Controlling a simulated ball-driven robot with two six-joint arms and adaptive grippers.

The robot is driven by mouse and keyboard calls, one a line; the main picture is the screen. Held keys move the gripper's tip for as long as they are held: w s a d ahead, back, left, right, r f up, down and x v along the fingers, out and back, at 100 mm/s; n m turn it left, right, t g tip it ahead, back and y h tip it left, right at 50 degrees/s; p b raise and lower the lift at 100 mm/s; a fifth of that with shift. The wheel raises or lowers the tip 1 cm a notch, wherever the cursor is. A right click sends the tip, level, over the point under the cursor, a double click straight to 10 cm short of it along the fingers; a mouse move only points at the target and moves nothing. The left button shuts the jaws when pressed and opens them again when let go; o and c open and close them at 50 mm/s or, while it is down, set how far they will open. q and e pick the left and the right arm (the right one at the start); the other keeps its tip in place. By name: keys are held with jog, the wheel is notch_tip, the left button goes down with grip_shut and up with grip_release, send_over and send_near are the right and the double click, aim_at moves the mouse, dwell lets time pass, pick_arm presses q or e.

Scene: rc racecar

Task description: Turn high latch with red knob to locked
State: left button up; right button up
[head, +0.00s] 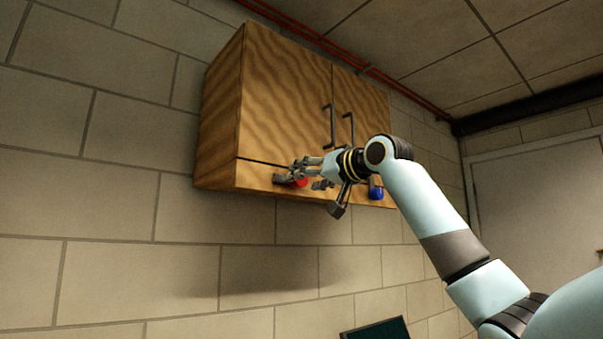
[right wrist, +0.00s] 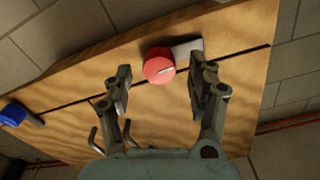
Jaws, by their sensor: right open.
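A wooden wall cabinet (head: 285,95) has a latch with a red knob (head: 299,183) at the lower left of its front. In the right wrist view the round red knob (right wrist: 158,66) has a pale mark on its face, and a grey latch piece (right wrist: 187,48) extends from it. My right gripper (head: 296,170) is in front of the red knob and partly covers it. In the right wrist view its fingers (right wrist: 162,92) are spread, with the knob beyond and between them, and nothing is held. My left gripper is not in view.
A second latch with a blue knob (head: 376,191) is to the right on the cabinet's lower strip; it also shows in the right wrist view (right wrist: 13,114). Two dark door handles (head: 328,125) stick out above. A dark screen (head: 377,329) is below. The wall beneath the cabinet is clear.

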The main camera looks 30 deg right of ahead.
jog(key=shift+w, duration=1.25)
jog(key=c, duration=1.1)
